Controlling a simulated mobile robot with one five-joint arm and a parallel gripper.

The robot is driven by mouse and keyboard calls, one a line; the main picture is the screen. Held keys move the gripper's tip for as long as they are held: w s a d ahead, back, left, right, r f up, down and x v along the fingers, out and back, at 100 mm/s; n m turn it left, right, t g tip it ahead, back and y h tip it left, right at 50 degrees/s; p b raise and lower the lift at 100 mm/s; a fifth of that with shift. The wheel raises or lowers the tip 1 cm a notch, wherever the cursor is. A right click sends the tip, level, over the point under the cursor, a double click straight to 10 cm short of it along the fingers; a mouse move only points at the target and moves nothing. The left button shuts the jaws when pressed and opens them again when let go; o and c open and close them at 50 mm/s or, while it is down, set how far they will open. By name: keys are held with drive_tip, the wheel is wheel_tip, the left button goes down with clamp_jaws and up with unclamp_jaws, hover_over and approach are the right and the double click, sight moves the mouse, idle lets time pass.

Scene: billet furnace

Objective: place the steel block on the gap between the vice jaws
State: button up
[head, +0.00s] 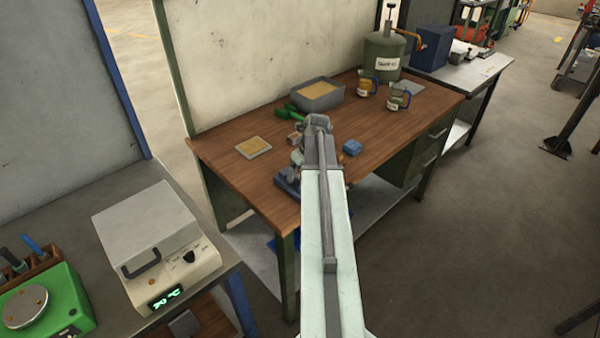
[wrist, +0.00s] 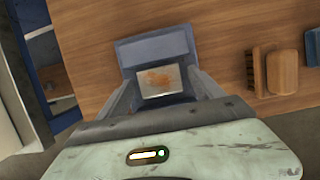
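The steel block (wrist: 162,81), a grey piece with a rusty patch on top, sits between the two fingers of my gripper (wrist: 162,86) in the wrist view. The fingers lie along its left and right sides and look shut on it. The blue-grey vice (wrist: 153,48) is behind and below the block, over the wooden bench. I cannot tell whether the block touches the jaws, and the gap is hidden. In the head view part of the blue vice (head: 287,188) shows at the bench's front edge; my arm hides the gripper and block.
On the wooden bench (head: 225,165) are a tan square plate (head: 253,146), a grey tray (head: 316,95), a blue item (head: 352,147), jars and a green tank (head: 384,52). A wooden brush (wrist: 280,72) lies right of the vice.

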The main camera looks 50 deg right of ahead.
drive_tip(key=p+v, duration=1.1)
drive_tip(key=v, duration=0.1)
drive_tip(key=shift+p, duration=0.4)
drive_tip(key=shift+a, duration=0.1)
